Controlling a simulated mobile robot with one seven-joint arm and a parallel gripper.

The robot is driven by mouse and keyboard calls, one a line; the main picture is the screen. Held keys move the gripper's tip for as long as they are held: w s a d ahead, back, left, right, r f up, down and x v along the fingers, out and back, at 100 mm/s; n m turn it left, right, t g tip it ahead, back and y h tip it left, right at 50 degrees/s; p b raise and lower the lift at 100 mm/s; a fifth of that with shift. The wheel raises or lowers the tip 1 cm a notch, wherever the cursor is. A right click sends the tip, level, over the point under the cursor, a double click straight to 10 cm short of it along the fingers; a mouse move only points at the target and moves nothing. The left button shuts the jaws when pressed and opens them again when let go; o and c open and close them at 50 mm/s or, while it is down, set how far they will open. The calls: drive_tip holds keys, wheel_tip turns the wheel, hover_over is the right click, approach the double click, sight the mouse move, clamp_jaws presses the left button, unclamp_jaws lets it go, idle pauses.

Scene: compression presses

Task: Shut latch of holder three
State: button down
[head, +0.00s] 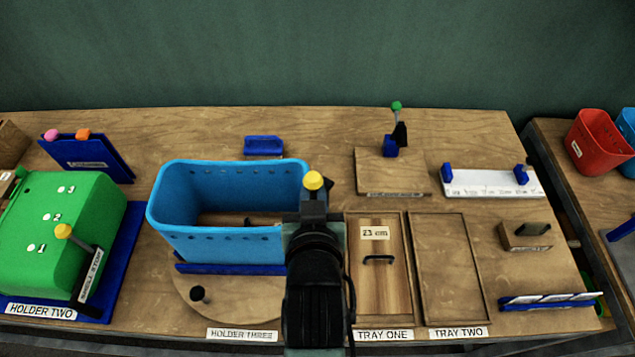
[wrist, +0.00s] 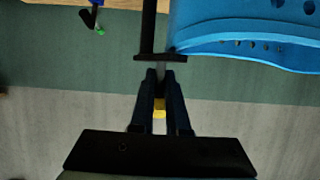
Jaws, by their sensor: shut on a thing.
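Holder three is a round wooden base (head: 235,308) with its label at the front edge. A blue bin (head: 222,243) sits on it between blue blocks; the bin's edge also shows in the wrist view (wrist: 245,45). The latch is a dark lever with a yellow knob (head: 313,180) at the bin's right side. In the wrist view the yellow knob (wrist: 159,108) shows between my gripper's fingers (wrist: 159,80), which are shut on the lever. In the head view my black wrist hides the lever's lower part and the fingers.
A green block (head: 95,210) on holder two stands left, with its own yellow-knobbed lever (head: 75,240). Tray one (head: 380,300), with a handled board, and bare tray two (head: 445,265) lie close to the right of my arm. A green-tipped post (head: 397,115) stands behind.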

drive_tip(key=m+h, duration=0.2)
drive_tip(key=w+a+h, duration=0.1)
drive_tip(key=shift+r+m, duration=0.4)
drive_tip(key=shift+w+a+f+m+g+h+b, duration=0.1)
drive_tip(key=shift+w+m+g+h+b, duration=0.25)
drive_tip(key=shift+m+g+h+b, duration=0.9)
drive_tip(key=shift+w+a+m+g+h+b, duration=0.15)
drive_tip(key=shift+w+m+g+h+b, duration=0.35)
drive_tip(key=shift+m+h+b, duration=0.85)
drive_tip(key=shift+w+a+f+m+g+h+b, duration=0.1)
drive_tip(key=shift+w+m+g+h+b, duration=0.15)
drive_tip(key=shift+m+g+h+b, duration=1.1)
drive_tip(key=shift+d+r+m+h+p, duration=0.1)
drive_tip(key=shift+r+m+h+p, duration=0.05)
drive_tip(key=shift+m+h+p, duration=0.4)
drive_tip(key=c, duration=0.9)
unclamp_jaws()
drive_tip(key=shift+s, duration=0.1)
